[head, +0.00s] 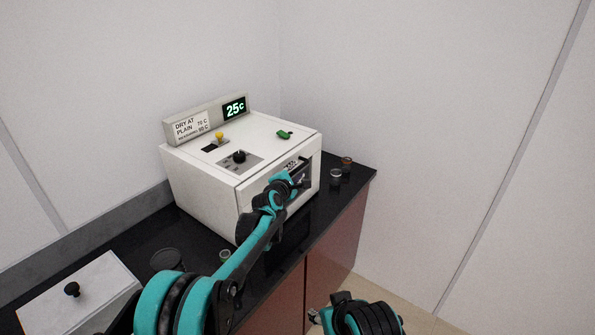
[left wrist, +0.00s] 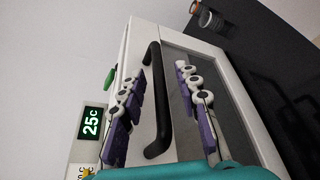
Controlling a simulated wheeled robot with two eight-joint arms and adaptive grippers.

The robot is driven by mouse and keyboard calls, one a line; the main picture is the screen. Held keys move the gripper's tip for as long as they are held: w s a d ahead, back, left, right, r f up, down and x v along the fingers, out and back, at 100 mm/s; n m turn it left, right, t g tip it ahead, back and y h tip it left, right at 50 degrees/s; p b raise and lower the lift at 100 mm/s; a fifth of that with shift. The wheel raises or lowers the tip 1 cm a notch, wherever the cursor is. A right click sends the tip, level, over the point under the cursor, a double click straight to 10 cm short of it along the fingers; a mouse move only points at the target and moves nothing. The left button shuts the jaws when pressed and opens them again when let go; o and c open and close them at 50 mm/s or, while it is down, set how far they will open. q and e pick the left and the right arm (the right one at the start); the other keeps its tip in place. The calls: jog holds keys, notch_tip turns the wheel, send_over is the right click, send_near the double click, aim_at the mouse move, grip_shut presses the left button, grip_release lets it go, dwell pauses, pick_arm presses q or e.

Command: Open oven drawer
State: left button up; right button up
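The white oven (head: 215,170) stands on the black counter, with a green "25c" display (head: 235,107) on top. Its front drawer looks closed and is partly hidden by my left arm in the head view. In the left wrist view the drawer's black bar handle (left wrist: 157,120) runs along the front panel. My left gripper (head: 303,182) is at the oven front. In the left wrist view its purple-padded fingers (left wrist: 161,70) are apart, one on each side of the handle, with gaps visible. My right arm shows at the bottom of the head view; its fingers are not clear.
Two small jars (head: 341,168) stand on the counter right of the oven. A small glass dish (head: 225,255) is near my left arm. A white box with a black knob (head: 72,289) is at the lower left. Walls close in behind; the floor at right is clear.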

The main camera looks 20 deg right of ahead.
pick_arm(q)
jog(key=shift+x, duration=0.8)
grip_shut()
